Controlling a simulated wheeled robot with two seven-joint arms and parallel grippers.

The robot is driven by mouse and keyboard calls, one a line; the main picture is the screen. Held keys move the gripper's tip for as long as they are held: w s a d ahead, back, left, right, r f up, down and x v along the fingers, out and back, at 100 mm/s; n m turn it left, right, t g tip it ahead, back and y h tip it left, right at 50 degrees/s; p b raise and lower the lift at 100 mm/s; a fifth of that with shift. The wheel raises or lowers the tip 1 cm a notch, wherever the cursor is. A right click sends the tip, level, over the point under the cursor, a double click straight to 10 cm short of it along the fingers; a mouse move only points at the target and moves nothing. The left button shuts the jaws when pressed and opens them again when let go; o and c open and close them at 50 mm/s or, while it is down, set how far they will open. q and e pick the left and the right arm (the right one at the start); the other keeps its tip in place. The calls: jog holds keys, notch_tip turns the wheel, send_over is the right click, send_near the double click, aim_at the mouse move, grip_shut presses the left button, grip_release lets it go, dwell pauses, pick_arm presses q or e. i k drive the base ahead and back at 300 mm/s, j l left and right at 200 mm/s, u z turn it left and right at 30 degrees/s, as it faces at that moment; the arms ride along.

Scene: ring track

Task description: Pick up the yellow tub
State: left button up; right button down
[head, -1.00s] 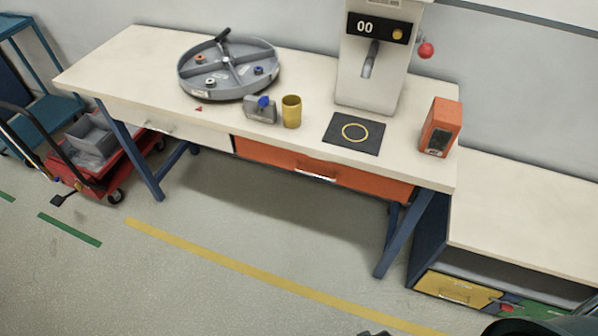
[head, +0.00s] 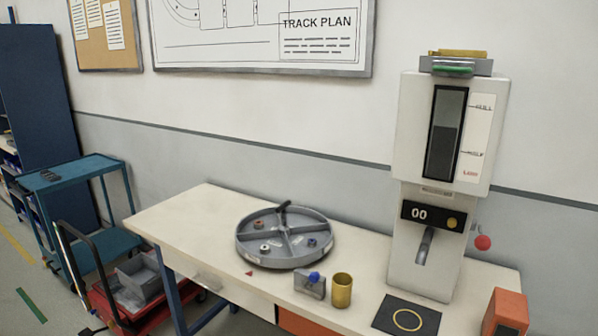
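The yellow tub (head: 342,291) stands upright on the white-topped workbench (head: 190,225), near its front edge. It is a small cylinder with an open top. A small grey block with a blue knob (head: 311,285) is just left of it, and a black mat with a yellow ring (head: 407,317) lies to its right. Neither of my grippers shows in the head view.
A round grey divided tray (head: 285,238) with small parts sits behind and left of the tub. A tall white dispenser (head: 435,190) reading 00 stands at the right, with an orange box (head: 506,314) beside it. A blue cart (head: 85,190) and a red trolley (head: 140,300) are at the left.

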aim_at(342, 283)
jog(key=l+z, duration=0.3)
jog(key=l, duration=1.8)
